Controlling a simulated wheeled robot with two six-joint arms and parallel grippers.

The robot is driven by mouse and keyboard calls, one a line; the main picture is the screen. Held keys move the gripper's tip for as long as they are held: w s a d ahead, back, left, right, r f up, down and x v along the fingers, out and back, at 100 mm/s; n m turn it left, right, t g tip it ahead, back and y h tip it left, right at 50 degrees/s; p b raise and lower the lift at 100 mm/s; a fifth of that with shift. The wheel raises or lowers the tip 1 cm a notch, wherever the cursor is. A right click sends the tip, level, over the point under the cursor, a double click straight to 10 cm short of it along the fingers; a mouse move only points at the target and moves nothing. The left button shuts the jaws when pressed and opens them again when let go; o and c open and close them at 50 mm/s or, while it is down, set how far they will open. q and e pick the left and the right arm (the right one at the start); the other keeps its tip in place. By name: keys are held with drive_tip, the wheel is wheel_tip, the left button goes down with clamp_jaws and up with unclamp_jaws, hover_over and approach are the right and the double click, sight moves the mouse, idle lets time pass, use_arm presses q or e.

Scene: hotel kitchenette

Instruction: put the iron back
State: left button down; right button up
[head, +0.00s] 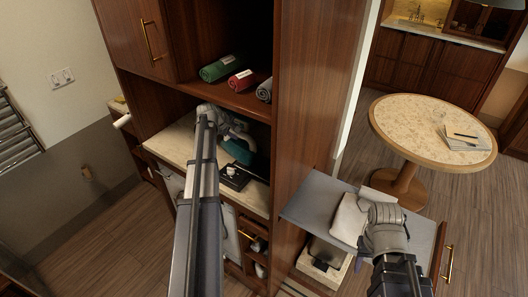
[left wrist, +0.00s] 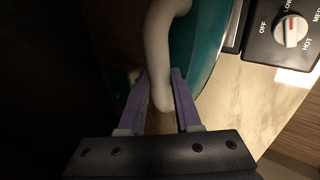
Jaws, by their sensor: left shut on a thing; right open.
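The iron has a teal body (head: 238,150) and a pale handle. It is in the cabinet niche, partly hidden by my left arm in the head view. In the left wrist view the pale handle (left wrist: 161,50) runs between my purple fingers, with the teal body (left wrist: 205,45) behind it. My left gripper (left wrist: 161,90) is shut on the handle; in the head view the gripper (head: 228,122) is at the niche counter. I cannot tell whether the iron touches the counter. My right gripper (head: 380,212) is open, by a folded pale cloth (head: 349,218) on a grey board (head: 312,200).
A black control box (left wrist: 285,35) with a dial marked OFF, LOW, MED, HOT is beside the iron on the pale counter (head: 175,143). Rolled towels (head: 221,69) lie on the shelf above. A tall wooden panel (head: 313,100) separates the niche from the board. A round table (head: 420,120) stands behind.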

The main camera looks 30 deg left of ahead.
use_arm(q)
drive_tip(key=d, duration=0.9)
drive_tip(key=shift+s+d, duration=0.2)
drive_tip(key=shift+s, duration=0.2)
drive_tip(key=shift+d, duration=0.1)
drive_tip(key=shift+s+d+f+b, duration=0.1)
drive_tip(key=shift+d+f+b, duration=0.15)
drive_tip(key=shift+d, duration=0.45)
drive_tip(key=shift+d+f+b, duration=0.25)
drive_tip(key=shift+d+b, duration=0.05)
drive_tip(key=shift+d, duration=0.4)
drive_tip(key=shift+s+d+f+b, duration=0.1)
drive_tip(key=shift+d+f+b, duration=0.15)
drive_tip(key=shift+d, duration=0.45)
drive_tip(key=shift+f, duration=0.15)
drive_tip(key=c, duration=0.6)
unclamp_jaws()
